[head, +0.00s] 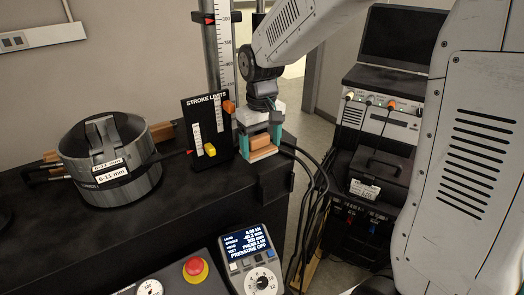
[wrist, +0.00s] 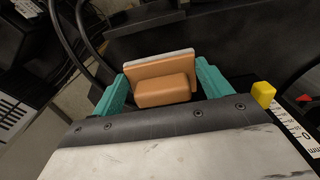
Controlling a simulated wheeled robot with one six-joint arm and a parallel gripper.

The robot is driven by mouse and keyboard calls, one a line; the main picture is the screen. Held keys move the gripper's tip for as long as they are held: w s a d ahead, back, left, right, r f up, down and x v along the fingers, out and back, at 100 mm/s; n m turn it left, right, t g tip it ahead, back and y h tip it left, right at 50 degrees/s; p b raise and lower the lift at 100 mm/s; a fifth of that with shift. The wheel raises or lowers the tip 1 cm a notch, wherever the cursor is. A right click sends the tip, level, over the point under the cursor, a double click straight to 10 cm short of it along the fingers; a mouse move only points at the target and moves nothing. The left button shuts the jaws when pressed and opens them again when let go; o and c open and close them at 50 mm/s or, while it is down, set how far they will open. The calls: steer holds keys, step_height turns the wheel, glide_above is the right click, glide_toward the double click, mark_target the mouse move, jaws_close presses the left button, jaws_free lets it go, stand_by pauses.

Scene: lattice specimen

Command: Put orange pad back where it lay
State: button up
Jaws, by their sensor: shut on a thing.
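The orange pad (head: 260,142) is between the teal fingers of my gripper (head: 260,147) at the right end of the black bench, beside the stroke limits panel. I cannot tell whether the pad touches the bench top or hangs just above it. In the wrist view the pad (wrist: 165,88) shows a raised block on a wider orange plate with a pale grey layer along its far edge. My gripper (wrist: 160,80) is shut on the pad's sides there.
The black STROKE LIMITS panel (head: 197,158) with yellow and orange sliders stands close left of my gripper. A grey cylinder device (head: 105,160) sits farther left on the bench (head: 210,205). Cables (head: 318,180) hang off the bench's right end. A control box (head: 255,262) is in front.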

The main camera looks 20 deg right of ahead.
mark_target(262, 146)
steer(key=shift+w+d, duration=0.15)
steer(key=shift+w, duration=0.1)
steer(key=shift+w+d+f, duration=0.1)
steer(key=shift+w+f, duration=0.05)
steer(key=shift+f, duration=0.75)
steer(key=shift+w+d+f, duration=0.1)
steer(key=shift+w+f, duration=0.05)
steer(key=shift+f, duration=0.75)
steer(key=shift+f, duration=0.2)
steer(key=o, duration=0.9)
steer(key=shift+o, duration=0.2)
steer(key=shift+r, duration=0.1)
